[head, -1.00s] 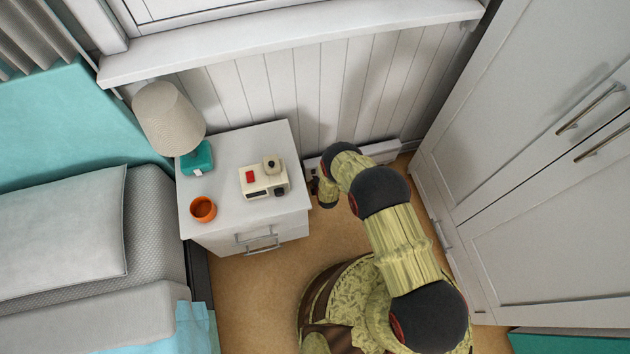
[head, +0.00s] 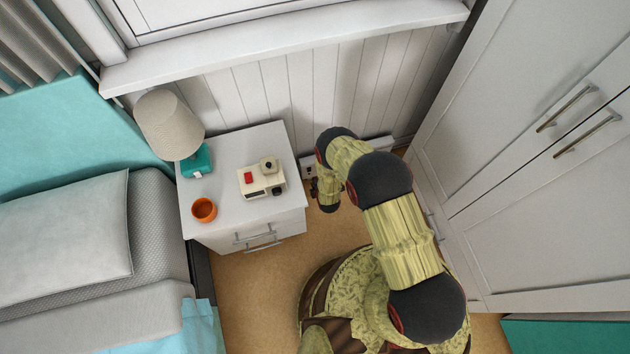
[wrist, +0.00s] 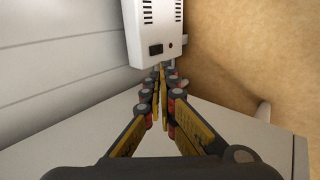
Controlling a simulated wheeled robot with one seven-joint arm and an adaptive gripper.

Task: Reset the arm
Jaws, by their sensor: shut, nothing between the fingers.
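My gripper (wrist: 161,72) reaches forward in the wrist view, its two fingers drawn together at the tips with nothing between them. In the head view my gripper (head: 313,190) is small and partly hidden by my arm, just right of the nightstand. My arm (head: 380,185) is bent over the floor between the nightstand and the wardrobe. In the wrist view a white slotted box on the wall (wrist: 155,30) lies beyond the fingertips.
The nightstand (head: 225,160) carries a lamp (head: 168,125), a teal box (head: 196,160), an orange cup (head: 204,209) and a cream device (head: 258,180). A bed (head: 65,230) stands left, a white wardrobe (head: 540,200) right. Floor (head: 265,285) is clear in front of the nightstand.

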